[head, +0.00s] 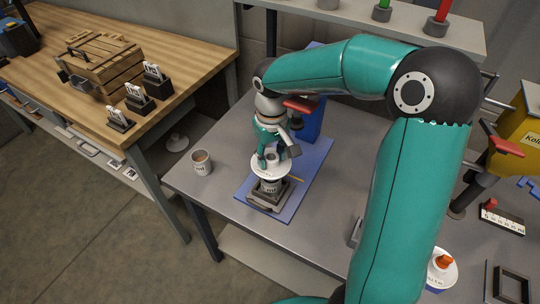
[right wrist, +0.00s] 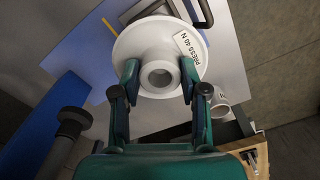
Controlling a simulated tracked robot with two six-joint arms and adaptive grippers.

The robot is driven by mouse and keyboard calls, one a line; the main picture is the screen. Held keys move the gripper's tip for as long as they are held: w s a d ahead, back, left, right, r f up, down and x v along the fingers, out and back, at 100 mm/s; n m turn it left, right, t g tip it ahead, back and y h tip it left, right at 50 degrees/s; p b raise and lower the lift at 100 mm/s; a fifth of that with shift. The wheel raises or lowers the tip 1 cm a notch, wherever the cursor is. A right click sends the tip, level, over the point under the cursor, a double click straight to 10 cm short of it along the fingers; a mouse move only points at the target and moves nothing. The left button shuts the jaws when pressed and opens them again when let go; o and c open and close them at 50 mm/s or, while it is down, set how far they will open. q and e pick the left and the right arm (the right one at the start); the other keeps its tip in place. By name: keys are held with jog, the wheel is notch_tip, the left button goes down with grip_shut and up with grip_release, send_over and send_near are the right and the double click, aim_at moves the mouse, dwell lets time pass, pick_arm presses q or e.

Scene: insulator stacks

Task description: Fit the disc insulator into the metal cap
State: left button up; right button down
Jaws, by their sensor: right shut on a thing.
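The white disc insulator (head: 258,169) is above the mat in the head view. In the right wrist view the disc (right wrist: 138,42) has a round hollow collar and a label reading "PRESS 40 N". My right gripper (right wrist: 159,74) is shut on that collar, with one finger on each side; it also shows in the head view (head: 274,155). Directly below the disc, a grey metal fixture (head: 265,198) with a white label stands on the blue mat. The disc hides its top, so I cannot tell whether disc and metal cap touch. My left gripper is not in view.
The blue mat (head: 311,160) lies on a grey table (head: 225,206). A mug (head: 201,162) stands left of the mat, and a blue upright block (head: 311,119) stands behind. A wooden bench (head: 191,48) with a crate (head: 104,62) is at the left. Table between mug and mat is clear.

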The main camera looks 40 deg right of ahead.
jog(key=shift+f+b, duration=1.05)
jog(key=shift+f, duration=0.3)
jog(key=c, duration=0.5)
grip_release()
jog(key=shift+r, duration=3.95)
